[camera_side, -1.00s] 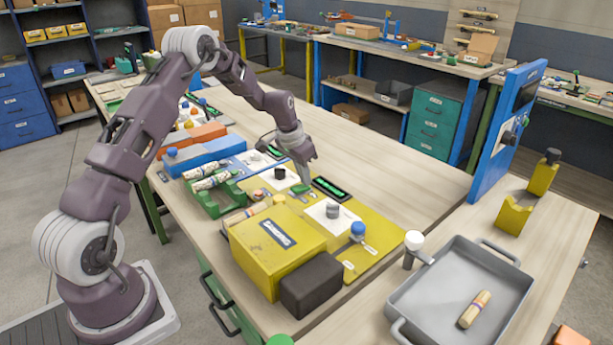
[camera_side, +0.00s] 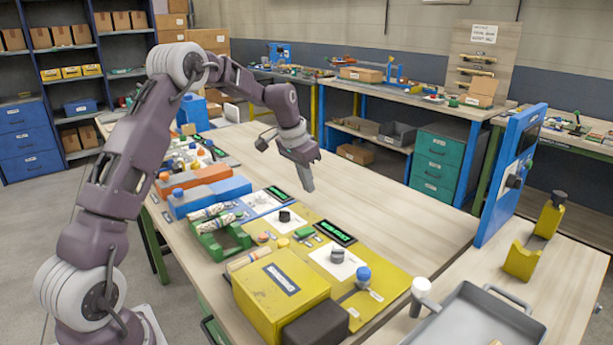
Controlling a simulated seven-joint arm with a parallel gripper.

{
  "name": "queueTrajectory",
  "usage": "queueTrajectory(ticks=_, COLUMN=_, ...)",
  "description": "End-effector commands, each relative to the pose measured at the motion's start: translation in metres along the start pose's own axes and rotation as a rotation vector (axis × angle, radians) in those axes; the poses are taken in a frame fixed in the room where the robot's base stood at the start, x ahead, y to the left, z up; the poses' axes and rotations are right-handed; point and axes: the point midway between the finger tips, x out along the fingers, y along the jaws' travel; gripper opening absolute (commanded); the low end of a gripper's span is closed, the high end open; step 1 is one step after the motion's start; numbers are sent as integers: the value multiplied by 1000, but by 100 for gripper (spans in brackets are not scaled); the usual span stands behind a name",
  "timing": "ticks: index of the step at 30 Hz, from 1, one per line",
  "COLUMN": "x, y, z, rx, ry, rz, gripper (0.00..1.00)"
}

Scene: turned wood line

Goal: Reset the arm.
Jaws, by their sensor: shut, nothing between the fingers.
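My gripper (camera_side: 306,178) is raised above the wooden bench (camera_side: 400,205), over the bare wood behind the yellow mat. It points down, its fingers are together, and nothing is held. A small green piece (camera_side: 304,231) lies on the mat below it, apart from the fingers. My arm reaches from the left over the bench.
A yellow box (camera_side: 281,287), a dark block (camera_side: 316,325) and a green rack (camera_side: 218,236) with a patterned roll stand in front. A blue upright panel (camera_side: 510,175) rises at the right, beside a grey tray (camera_side: 455,330). The bench's back right is clear.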

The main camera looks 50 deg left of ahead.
Motion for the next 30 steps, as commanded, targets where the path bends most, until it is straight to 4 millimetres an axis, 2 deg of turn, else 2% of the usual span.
queueTrajectory(ticks=3, x=-16, y=0, z=-4, rx=0, ry=1, rz=-1, gripper=0)
queueTrajectory(ticks=6, x=-22, y=0, z=-4, rx=0, ry=0, rz=0, gripper=0)
queueTrajectory(ticks=19, x=-24, y=0, z=-4, rx=0, ry=-1, rz=1, gripper=0)
queueTrajectory(ticks=21, x=-31, y=6, z=-4, rx=2, ry=3, rz=-1, gripper=0)
queueTrajectory(ticks=23, x=-52, y=22, z=0, rx=10, ry=12, rz=-7, gripper=0)
queueTrajectory(ticks=26, x=-113, y=72, z=26, rx=25, ry=39, rz=-23, gripper=0)
queueTrajectory(ticks=27, x=-138, y=96, z=45, rx=28, ry=51, rz=-29, gripper=0)
queueTrajectory(ticks=29, x=-172, y=127, z=80, rx=30, ry=73, rz=-35, gripper=0)
queueTrajectory(ticks=30, x=-190, y=145, z=106, rx=28, ry=89, rz=-37, gripper=0)
